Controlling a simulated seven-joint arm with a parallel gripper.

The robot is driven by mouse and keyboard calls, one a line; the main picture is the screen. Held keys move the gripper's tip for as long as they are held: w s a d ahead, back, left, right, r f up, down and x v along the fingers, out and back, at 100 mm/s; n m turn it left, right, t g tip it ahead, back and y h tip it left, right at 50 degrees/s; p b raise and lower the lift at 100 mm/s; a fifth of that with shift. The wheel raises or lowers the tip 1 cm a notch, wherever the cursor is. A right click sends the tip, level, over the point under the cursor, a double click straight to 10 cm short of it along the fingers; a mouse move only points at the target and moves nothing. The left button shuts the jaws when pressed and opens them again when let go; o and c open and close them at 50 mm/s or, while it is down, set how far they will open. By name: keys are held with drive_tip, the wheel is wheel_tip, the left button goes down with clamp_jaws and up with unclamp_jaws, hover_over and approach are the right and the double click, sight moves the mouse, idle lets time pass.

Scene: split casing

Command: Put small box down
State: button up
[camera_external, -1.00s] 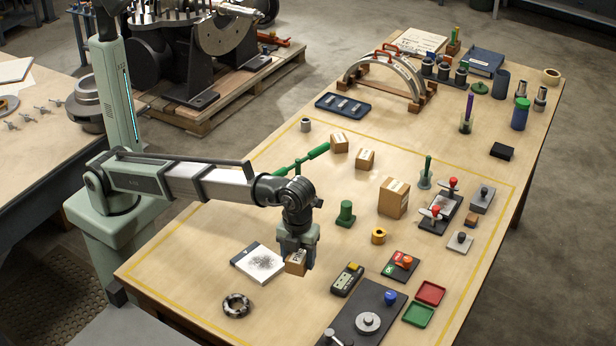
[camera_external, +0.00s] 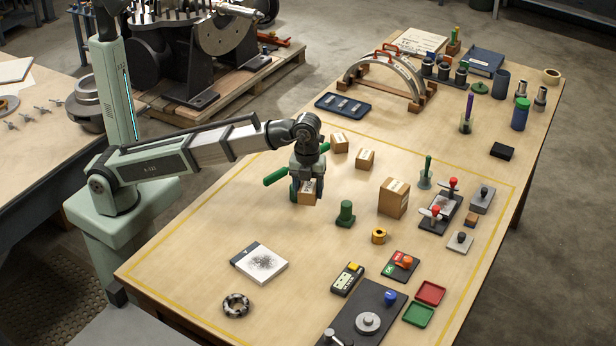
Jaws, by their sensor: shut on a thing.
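My gripper (camera_external: 306,187) is shut on a small brown cardboard box (camera_external: 307,198) with a pale label on top. The held box hangs over the wooden table, to the left of a green cylindrical piece (camera_external: 346,214). Its height above the table is hard to tell. Two other small boxes stand farther back, one upper box (camera_external: 340,142) and one beside it (camera_external: 365,159). A larger cardboard box (camera_external: 393,197) stands to the right.
A green-handled tool (camera_external: 276,177) shows partly behind my gripper. A white patterned pad (camera_external: 262,263), a metal ring (camera_external: 236,305) and a yellow-topped meter (camera_external: 347,279) lie nearer the front. The table (camera_external: 205,240) is bare on the left, inside the yellow line.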

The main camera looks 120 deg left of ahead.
drive_tip(key=shift+s+d+f+m, duration=0.1)
drive_tip(key=shift+s+f+m, duration=0.05)
drive_tip(key=shift+s+m, duration=0.25)
drive_tip(key=shift+s+d+f+m, duration=0.1)
drive_tip(key=shift+s+m, duration=0.2)
drive_tip(key=shift+m, duration=1.2)
drive_tip(key=shift+f, duration=5)
drive_tip(key=shift+f, duration=0.1)
drive_tip(key=o, duration=1.2)
wheel_tip(320, 180, up, 12)
drive_tip(key=shift+r, duration=0.15)
